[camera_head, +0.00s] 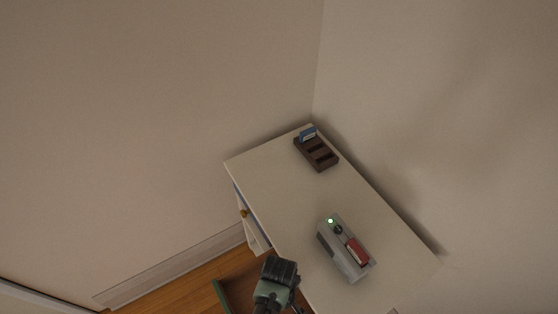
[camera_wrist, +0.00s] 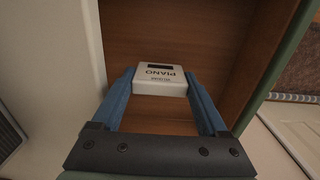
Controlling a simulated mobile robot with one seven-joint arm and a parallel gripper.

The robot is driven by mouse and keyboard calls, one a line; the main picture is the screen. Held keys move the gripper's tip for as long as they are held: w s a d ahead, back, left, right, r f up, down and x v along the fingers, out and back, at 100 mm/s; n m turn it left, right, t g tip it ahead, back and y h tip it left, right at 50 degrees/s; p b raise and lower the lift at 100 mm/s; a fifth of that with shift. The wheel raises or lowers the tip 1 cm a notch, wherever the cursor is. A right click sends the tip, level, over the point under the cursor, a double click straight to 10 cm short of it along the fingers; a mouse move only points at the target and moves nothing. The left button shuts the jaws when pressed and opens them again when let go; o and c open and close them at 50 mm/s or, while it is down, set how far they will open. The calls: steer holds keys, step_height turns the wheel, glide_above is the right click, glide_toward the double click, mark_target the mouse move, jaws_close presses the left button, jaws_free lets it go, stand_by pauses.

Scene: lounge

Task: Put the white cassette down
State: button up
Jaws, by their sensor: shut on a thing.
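The white cassette (camera_wrist: 160,84), marked "PIANO", is between the two blue fingers of my gripper (camera_wrist: 160,76) in the wrist view. The fingers are shut on its two sides. Behind and below it is the brown wooden inside of an open drawer (camera_wrist: 218,45); I cannot tell whether the cassette touches the drawer's floor. In the head view my gripper (camera_head: 279,270) is at the front of the white cabinet, over the open drawer (camera_head: 236,283). The cassette is hidden there by my gripper.
On the white cabinet top (camera_head: 265,175) stands a grey player (camera_head: 338,257) with a green light and a red cassette (camera_head: 357,252). A dark slotted rack (camera_head: 317,154) with a blue cassette (camera_head: 308,134) is at the back. Walls close off the corner behind the cabinet.

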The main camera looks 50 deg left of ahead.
steer(key=shift+f, duration=0.55)
steer(key=o, duration=1.1)
steer(key=shift+f, duration=0.1)
